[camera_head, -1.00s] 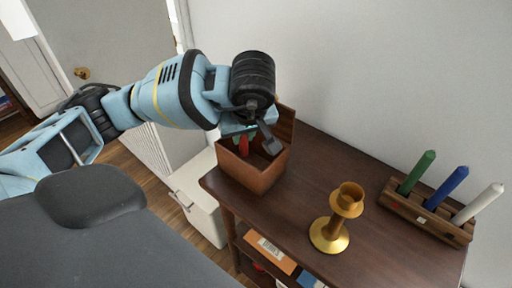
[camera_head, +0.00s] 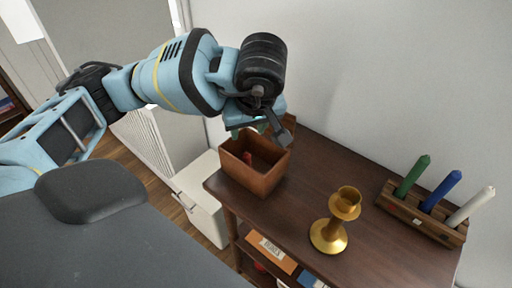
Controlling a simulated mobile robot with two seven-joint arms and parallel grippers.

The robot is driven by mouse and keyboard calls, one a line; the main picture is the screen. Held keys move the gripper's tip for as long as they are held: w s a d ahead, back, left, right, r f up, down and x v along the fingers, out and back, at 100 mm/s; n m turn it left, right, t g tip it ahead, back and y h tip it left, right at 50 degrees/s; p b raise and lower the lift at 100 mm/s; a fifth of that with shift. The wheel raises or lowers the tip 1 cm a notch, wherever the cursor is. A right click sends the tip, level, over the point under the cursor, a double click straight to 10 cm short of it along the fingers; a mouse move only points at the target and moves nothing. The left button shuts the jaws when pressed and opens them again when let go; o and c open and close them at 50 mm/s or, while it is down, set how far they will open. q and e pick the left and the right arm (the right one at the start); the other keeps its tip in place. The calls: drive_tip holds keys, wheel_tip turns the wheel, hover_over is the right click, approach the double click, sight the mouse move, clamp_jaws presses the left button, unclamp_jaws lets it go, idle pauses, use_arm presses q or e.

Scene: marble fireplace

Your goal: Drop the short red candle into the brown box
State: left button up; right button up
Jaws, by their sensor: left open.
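The brown box (camera_head: 252,176) stands open at the left end of the dark wooden table. The short red candle (camera_head: 247,158) is inside the box; only a small part of it shows above the box's shadowed interior. My left gripper (camera_head: 262,133) is above the back of the box, with its fingers apart and clear of the candle. My arm partly hides the gripper and the box's back edge. My right gripper is not in view.
A gold candle holder (camera_head: 330,234) stands empty mid-table. A wooden rack (camera_head: 423,214) at the right holds a green candle (camera_head: 413,175), a blue candle (camera_head: 441,190) and a white candle (camera_head: 470,206). A wall rises behind the table (camera_head: 295,215).

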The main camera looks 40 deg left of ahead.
use_arm(q)
drive_tip(key=shift+v, duration=1)
